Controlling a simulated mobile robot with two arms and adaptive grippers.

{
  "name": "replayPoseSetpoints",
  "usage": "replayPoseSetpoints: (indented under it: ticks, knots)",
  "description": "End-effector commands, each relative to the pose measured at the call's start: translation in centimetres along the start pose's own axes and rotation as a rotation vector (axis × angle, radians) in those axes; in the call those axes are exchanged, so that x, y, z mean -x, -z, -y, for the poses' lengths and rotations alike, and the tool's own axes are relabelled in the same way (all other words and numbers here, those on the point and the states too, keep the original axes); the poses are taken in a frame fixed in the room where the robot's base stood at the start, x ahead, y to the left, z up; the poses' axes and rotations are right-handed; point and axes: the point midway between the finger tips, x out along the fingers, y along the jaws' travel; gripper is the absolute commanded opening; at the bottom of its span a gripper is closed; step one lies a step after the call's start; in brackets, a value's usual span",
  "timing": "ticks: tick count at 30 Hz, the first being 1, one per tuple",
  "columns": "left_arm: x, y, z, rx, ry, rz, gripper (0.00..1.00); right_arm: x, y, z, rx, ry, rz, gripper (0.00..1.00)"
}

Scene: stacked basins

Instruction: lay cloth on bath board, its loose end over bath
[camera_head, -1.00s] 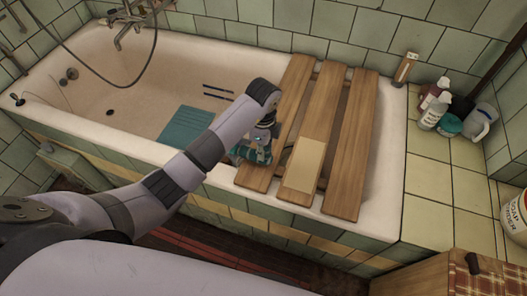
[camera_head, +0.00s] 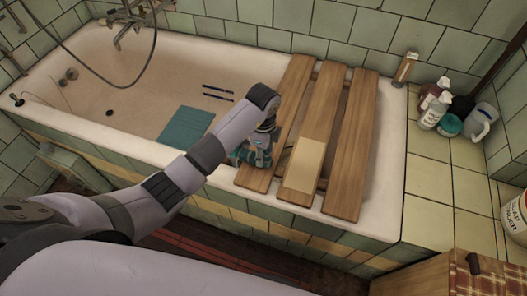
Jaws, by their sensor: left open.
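The wooden slatted bath board (camera_head: 345,150) lies across the right part of the bath (camera_head: 100,75). My left gripper (camera_head: 256,158) is open, pointing down at the near end of the board's left slat. Something teal shows at its fingers, at the slat's left edge; it is small and partly hidden, and I cannot tell whether it is the cloth or part of the gripper. A flat beige rectangle (camera_head: 304,165) lies on the middle slat, to the right of the gripper. A flat teal rectangle (camera_head: 186,128) lies in the bath, left of the board. My right gripper is out of view.
Several bottles (camera_head: 433,113) and tubs stand on the tiled ledge at the right. A small upright brown item (camera_head: 405,69) stands near the bath's back right corner. Dark strips (camera_head: 217,93) lie in the bath. A tap (camera_head: 130,28) and hose are at the back left.

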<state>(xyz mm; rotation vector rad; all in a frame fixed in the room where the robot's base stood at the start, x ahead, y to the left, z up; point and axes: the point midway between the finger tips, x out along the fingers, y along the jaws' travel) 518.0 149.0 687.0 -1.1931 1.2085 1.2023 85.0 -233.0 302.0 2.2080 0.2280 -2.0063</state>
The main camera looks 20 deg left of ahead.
Motion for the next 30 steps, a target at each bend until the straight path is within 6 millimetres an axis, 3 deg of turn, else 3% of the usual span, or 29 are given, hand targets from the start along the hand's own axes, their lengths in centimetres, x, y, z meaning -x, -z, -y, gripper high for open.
replayPoseSetpoints:
  ticks: [8, 23, 30]
  knots:
    - [1.1, 0.0, 0.1, 0.000, 0.003, 0.000, 0.41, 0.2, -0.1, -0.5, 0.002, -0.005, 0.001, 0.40]
    - [11.1, -0.1, 0.1, 0.000, 0.003, 0.001, 0.41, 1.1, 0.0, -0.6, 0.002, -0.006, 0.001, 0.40]
    - [12.4, 0.0, 0.0, 0.000, 0.000, 0.000, 0.41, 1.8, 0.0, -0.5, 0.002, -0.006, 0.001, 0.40]
